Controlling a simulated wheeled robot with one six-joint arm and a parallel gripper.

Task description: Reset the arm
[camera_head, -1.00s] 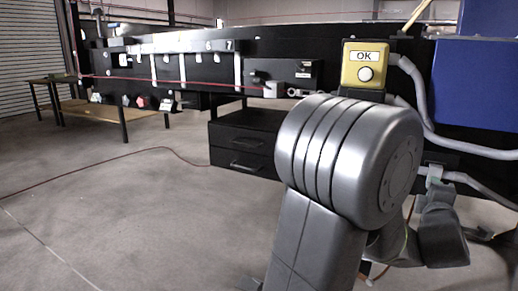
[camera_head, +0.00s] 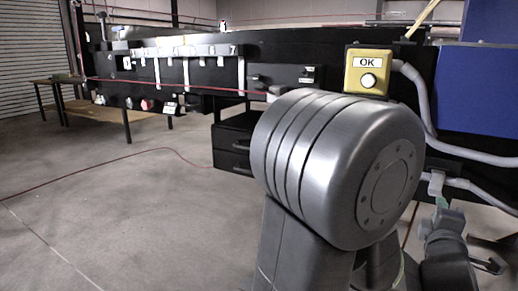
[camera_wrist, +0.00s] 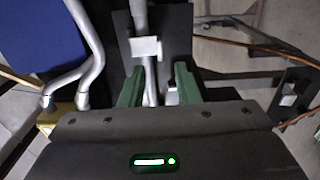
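My gripper (camera_wrist: 158,88) shows in the wrist view with its two green fingers apart. Nothing is seen held between them; grey conduit and a white bracket (camera_wrist: 145,47) lie beyond the fingers. In the head view a large rounded grey joint of my arm fills the middle right. The wrist end of my arm is low at the right edge, partly hidden, and its fingers are hard to make out there.
A black conveyor frame (camera_head: 210,75) runs across the back. A yellow OK button box (camera_head: 368,72) and grey conduits (camera_head: 420,100) are on it beside a blue panel (camera_head: 478,90). Black drawers (camera_head: 233,150) stand below.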

